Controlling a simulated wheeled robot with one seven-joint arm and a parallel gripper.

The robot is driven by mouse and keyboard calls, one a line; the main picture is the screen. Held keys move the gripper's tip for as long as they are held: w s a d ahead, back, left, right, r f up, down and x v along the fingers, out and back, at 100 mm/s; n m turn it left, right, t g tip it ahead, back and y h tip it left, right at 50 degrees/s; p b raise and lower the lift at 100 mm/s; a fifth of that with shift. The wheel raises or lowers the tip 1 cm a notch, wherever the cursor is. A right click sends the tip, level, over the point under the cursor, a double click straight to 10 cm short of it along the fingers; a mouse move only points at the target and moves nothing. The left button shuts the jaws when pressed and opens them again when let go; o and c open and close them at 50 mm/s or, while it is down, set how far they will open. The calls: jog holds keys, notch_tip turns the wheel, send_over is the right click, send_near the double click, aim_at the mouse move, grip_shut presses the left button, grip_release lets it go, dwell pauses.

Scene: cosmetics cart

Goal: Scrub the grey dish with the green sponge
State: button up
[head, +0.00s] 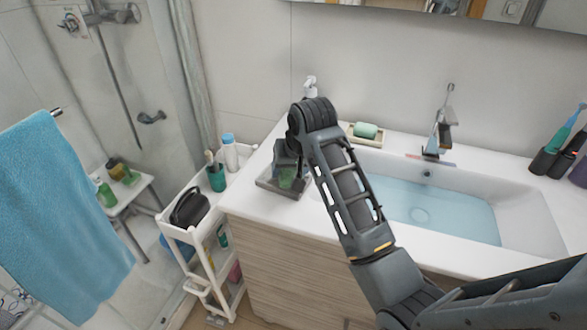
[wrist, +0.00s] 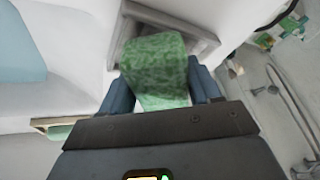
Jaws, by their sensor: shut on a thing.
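The grey dish (head: 296,195) is a shallow square tray on the left end of the white counter. It also shows in the wrist view (wrist: 207,42), behind the sponge. The green sponge (wrist: 154,62) is held between the two blue fingers of my gripper (wrist: 162,88). In the head view the sponge (head: 287,178) is low over the dish's inside, below my gripper (head: 287,165). My gripper points down and hides part of the dish. I cannot tell for sure whether the sponge touches the dish floor.
A green soap bar (head: 365,130) on a small holder sits behind my arm. A white pump bottle (head: 310,87) stands behind the dish. The water-filled sink (head: 450,213) and faucet (head: 440,130) are to the right. A white cart (head: 190,235) with bottles stands left of the counter.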

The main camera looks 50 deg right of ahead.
jog(key=shift+w+a+f, duration=0.15)
jog(key=shift+w+a, duration=0.15)
jog(key=shift+w, duration=0.3)
jog(key=shift+s+d+f, duration=0.2)
jog(key=shift+s, duration=0.3)
jog(key=shift+s+d+f, duration=0.15)
jog(key=shift+s, duration=0.3)
jog(key=shift+s+d, duration=0.1)
jog(key=shift+s, duration=0.2)
jog(key=shift+c, duration=0.4)
jog(key=shift+w+a, duration=0.2)
jog(key=shift+w, duration=0.35)
jog(key=shift+c, duration=0.5)
jog(key=shift+w+a, duration=0.25)
jog(key=shift+w, duration=0.4)
jog(key=shift+s+d, duration=0.25)
jog(key=shift+s, duration=0.3)
jog(key=shift+s+d, duration=0.2)
jog(key=shift+s, duration=0.35)
jog(key=shift+r, duration=3.7)
